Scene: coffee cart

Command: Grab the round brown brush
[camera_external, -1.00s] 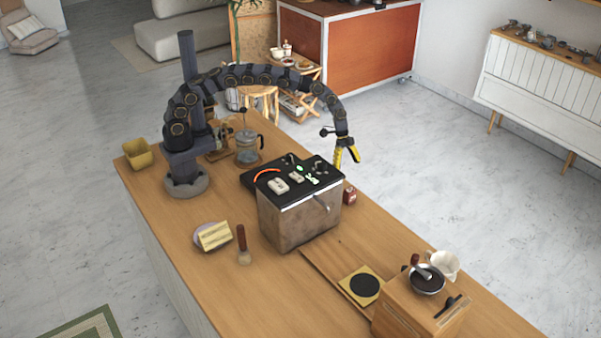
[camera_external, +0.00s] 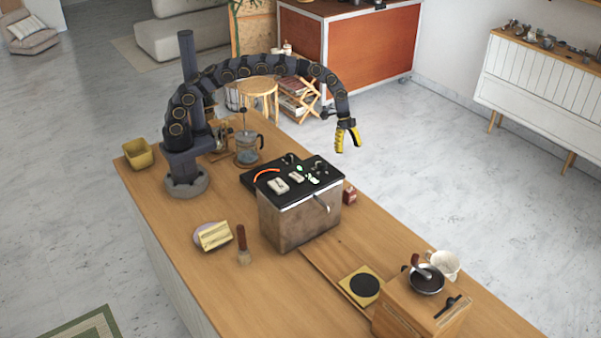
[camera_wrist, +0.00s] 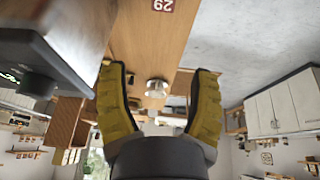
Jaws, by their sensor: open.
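The round brown brush (camera_external: 241,240) stands upright on the wooden counter, with a brown handle on top and pale bristles below. It is in front of the metal box-shaped machine, to the right of a plate with a yellow block. My gripper (camera_external: 347,141) is up in the air beyond the far right side of the machine, well away from the brush. Its two yellow fingers are spread and empty in the wrist view (camera_wrist: 158,100). The brush does not show in the wrist view.
The metal machine (camera_external: 300,218) stands between my gripper and the brush. A glass press (camera_external: 247,150), a yellow bin (camera_external: 138,154), the plate with the yellow block (camera_external: 214,236), a small red box (camera_external: 350,195) and a grinder (camera_external: 418,300) stand on the counter. The counter's front left is clear.

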